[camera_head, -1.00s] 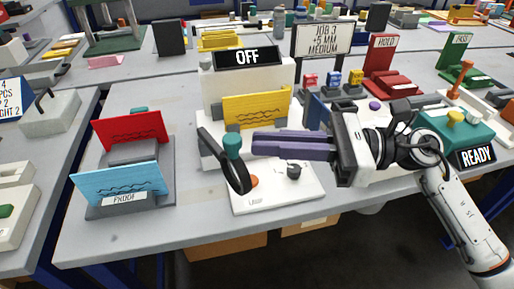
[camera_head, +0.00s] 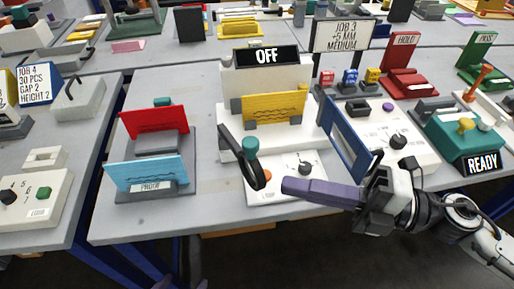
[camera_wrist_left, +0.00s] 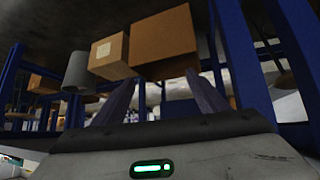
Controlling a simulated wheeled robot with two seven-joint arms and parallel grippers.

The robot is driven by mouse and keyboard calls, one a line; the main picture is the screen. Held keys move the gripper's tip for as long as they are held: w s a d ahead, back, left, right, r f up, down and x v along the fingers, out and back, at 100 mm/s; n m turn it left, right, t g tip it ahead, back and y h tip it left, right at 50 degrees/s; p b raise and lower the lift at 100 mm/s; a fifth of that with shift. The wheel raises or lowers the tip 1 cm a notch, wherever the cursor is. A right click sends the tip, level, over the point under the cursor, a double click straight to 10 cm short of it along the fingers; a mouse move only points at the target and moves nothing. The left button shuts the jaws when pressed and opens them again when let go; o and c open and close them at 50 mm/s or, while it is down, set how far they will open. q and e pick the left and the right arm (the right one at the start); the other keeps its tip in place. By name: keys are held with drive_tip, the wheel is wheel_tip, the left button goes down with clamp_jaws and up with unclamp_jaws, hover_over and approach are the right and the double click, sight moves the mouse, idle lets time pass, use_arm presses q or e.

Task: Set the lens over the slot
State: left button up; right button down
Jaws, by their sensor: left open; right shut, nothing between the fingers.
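A black ring-shaped lens (camera_head: 257,176) on a dark arm, with a teal knob (camera_head: 250,146), stands tilted in front of the white plotter (camera_head: 228,95). A yellow card (camera_head: 273,107) stands upright behind it. I cannot make out which gap is the slot. My right gripper (camera_head: 288,187) has its purple fingers shut and empty, just right of the ring over the white control base; contact cannot be told. My left gripper (camera_wrist_left: 160,85) is open and empty in the left wrist view, pointing towards the space under the table.
A dark blue panel (camera_head: 346,138) stands close behind my right gripper. A red and light-blue card rack (camera_head: 188,190) is at left; a READY box (camera_head: 480,163) is at right. Boxes (camera_wrist_left: 165,38) and blue table legs surround my left gripper's view.

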drive_tip(key=p, duration=0.3)
hover_over(258, 176)
drive_tip(key=s+a, duration=0.3)
drive_tip(key=shift+w+d, duration=1.4)
drive_tip(key=shift+w, duration=0.05)
use_arm(q)
drive_tip(key=shift+v, duration=0.85)
drive_tip(key=shift+a, duration=0.1)
use_arm(e)
drive_tip(key=shift+d, duration=0.1)
use_arm(q)
drive_tip(key=shift+w+f+b, duration=0.25)
drive_tip(key=shift+w+b, duration=0.05)
drive_tip(key=shift+b, duration=0.45)
use_arm(e)
drive_tip(key=d, duration=0.1)
drive_tip(key=w+d, duration=0.2)
drive_tip(key=shift+w+d, duration=0.25)
drive_tip(key=shift+d, duration=0.15)
use_arm(q)
drive_tip(key=shift+r, duration=0.1)
use_arm(e)
drive_tip(key=shift+s, duration=0.1)
